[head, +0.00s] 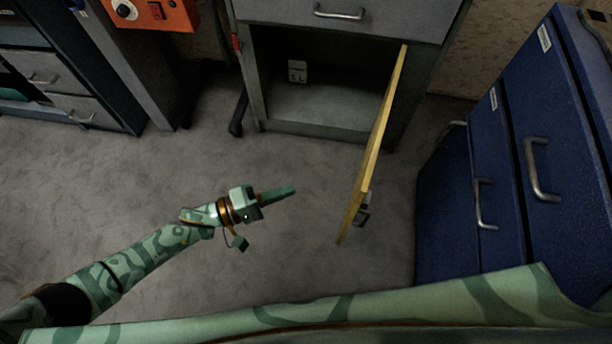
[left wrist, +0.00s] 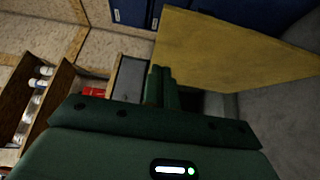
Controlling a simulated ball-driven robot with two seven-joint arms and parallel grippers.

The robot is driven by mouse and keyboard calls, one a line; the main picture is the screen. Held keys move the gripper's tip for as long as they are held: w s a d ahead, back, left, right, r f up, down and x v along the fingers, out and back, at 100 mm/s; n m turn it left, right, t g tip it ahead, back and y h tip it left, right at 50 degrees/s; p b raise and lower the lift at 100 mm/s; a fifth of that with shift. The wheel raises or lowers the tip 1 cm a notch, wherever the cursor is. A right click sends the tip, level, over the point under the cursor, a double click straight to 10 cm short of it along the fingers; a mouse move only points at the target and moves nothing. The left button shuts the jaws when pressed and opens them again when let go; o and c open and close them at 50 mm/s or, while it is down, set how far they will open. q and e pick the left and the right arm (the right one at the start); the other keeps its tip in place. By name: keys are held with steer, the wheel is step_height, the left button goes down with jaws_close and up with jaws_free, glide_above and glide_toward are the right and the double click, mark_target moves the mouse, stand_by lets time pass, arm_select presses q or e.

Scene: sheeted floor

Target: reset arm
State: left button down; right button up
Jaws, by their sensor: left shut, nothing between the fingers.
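My left arm comes in from the lower left of the head view, and its gripper (head: 278,193) points right above the grey floor. Its fingers are together with nothing between them. They also show together in the left wrist view (left wrist: 162,86). The gripper is to the left of a yellow-edged cabinet door (head: 375,140), apart from it in the head view. In the left wrist view the door's yellow face (left wrist: 235,50) fills the upper right. My right gripper is not in view.
A blue drawer cabinet (head: 440,200) stands at the right, grey drawers (head: 60,75) at the upper left. An orange box (head: 150,14) is at the top. Floor left of the door is clear.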

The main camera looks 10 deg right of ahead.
arm_select(q)
steer(key=shift+v, duration=0.95)
